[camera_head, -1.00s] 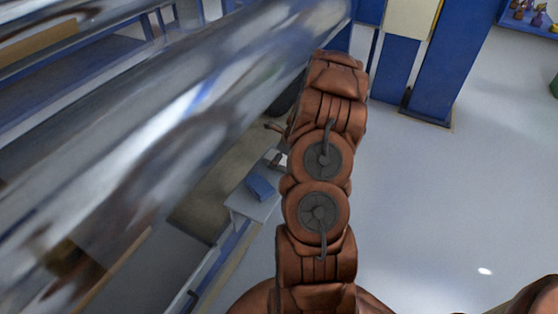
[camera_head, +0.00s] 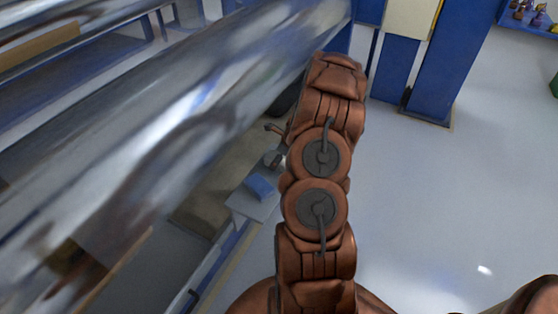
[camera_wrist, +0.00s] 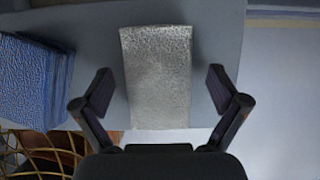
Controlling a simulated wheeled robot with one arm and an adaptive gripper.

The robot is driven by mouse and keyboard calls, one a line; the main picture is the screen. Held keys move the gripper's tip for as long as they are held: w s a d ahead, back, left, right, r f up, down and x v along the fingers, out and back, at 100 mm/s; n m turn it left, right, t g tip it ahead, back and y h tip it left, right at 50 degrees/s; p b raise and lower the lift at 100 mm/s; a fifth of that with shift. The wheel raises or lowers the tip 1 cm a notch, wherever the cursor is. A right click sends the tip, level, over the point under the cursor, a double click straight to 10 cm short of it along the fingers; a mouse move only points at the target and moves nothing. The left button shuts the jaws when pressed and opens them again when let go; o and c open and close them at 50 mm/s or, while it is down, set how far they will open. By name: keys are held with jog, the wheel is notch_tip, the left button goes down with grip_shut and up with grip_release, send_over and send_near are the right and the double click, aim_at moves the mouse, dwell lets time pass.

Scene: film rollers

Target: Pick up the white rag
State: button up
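The white rag (camera_wrist: 158,75) lies flat on a grey shelf (camera_wrist: 215,30) in the wrist view. It looks light grey, textured and roughly rectangular. My gripper (camera_wrist: 160,88) is open, with one finger on each side of the rag and a gap between each finger and its edges. In the head view the grey shelf (camera_head: 250,206) shows to the left of my arm. I cannot make out the rag or my fingertips clearly there.
A blue textured stack (camera_wrist: 25,80) sits left of the rag, and it also shows in the head view (camera_head: 260,187). A wire basket (camera_wrist: 45,150) is at lower left. Large shiny rollers (camera_head: 150,130) fill the left. Open floor (camera_head: 450,200) lies right.

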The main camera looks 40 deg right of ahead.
jog(key=c, duration=1.1)
jog(key=shift+c, duration=0.2)
jog(key=shift+b, duration=0.45)
jog(key=r, duration=0.4)
jog(key=shift+s+r, duration=0.15)
jog(key=shift+s, duration=0.05)
jog(key=s+a, duration=0.2)
jog(key=s, duration=0.5)
jog(key=s+a+r, duration=0.1)
jog(key=s+a, duration=0.2)
jog(key=s, duration=0.4)
jog(key=shift+s+a, duration=0.3)
jog(key=shift+r, duration=0.1)
